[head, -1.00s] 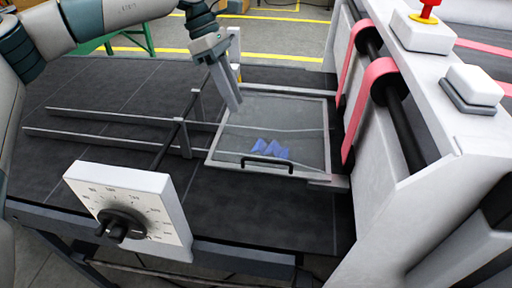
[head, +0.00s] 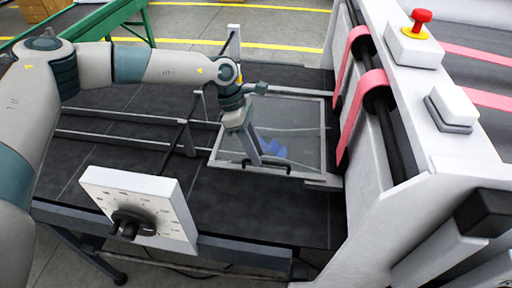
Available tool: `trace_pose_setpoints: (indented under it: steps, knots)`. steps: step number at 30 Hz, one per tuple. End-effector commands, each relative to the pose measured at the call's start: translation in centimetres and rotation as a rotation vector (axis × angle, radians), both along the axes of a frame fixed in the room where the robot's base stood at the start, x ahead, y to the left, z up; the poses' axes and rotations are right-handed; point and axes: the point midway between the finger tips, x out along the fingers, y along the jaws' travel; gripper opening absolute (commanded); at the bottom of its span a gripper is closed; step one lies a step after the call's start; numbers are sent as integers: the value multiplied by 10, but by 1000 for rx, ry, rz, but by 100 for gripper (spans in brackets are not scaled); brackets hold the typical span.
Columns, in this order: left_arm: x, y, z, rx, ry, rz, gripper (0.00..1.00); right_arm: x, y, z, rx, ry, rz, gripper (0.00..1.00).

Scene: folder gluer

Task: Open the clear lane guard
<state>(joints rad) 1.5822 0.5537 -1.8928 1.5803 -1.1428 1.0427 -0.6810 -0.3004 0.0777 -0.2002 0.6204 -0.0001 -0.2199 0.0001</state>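The clear lane guard (head: 305,130) is a see-through panel in a grey frame. It lies flat over the dark lane, beside the machine's side wall. Its black bar handle (head: 278,171) is on the near edge. My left gripper (head: 256,161) points down over the guard's near left part, with its tips at or just above the handle. The handle's left part is partly hidden by the fingers. I cannot tell whether the fingers touch it or how far apart they are. Blue folded pieces (head: 274,147) show through the panel, partly behind the gripper. My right gripper is not in view.
A white dial box (head: 165,205) with a black knob stands at the near edge. Metal rails (head: 110,138) run along the lane left of the guard. The machine body (head: 390,210) with pink belts (head: 356,90) and a red button (head: 421,17) rises on the right.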

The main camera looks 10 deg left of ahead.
Motion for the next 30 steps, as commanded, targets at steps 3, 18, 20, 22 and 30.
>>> trace_pose_setpoints:
  steps: [3,18,20,22,30]
  knots:
    - [-1,-2,-4,0,0,0,28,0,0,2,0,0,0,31]
    - [-1,-2,-5,0,-1,0,0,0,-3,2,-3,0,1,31]
    - [-1,-2,-5,0,-1,0,0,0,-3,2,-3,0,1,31]
    - [-1,-2,-4,0,-1,0,0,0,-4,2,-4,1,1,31]
    - [4,-2,12,-2,-5,0,0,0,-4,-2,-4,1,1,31]
